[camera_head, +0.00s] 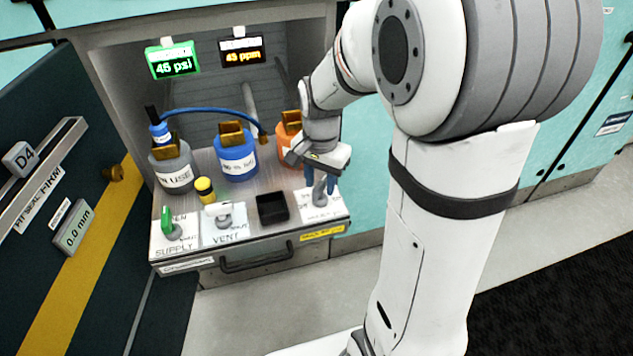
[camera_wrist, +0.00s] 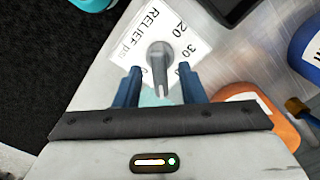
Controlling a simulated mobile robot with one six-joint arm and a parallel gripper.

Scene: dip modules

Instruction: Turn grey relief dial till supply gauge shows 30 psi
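The grey relief dial (camera_wrist: 160,56) stands on a white plate marked RELIEF psi, with 20 and 30 among its printed numbers. In the head view the dial (camera_head: 320,196) is at the panel's right end, partly covered by my gripper. My gripper (camera_wrist: 159,73) is open, its two blue fingers on either side of the dial's lower part in the wrist view, with gaps showing. In the head view my gripper (camera_head: 320,180) is just above the dial. The green supply gauge (camera_head: 173,59) reads 45 psi.
An amber display (camera_head: 242,50) reads 45 ppm. Blue (camera_head: 236,158), grey (camera_head: 173,170) and orange (camera_head: 289,130) bottles stand behind the panel. A green supply handle (camera_head: 167,222), a vent handle (camera_head: 224,215) and a black tray (camera_head: 272,208) lie left of the dial.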

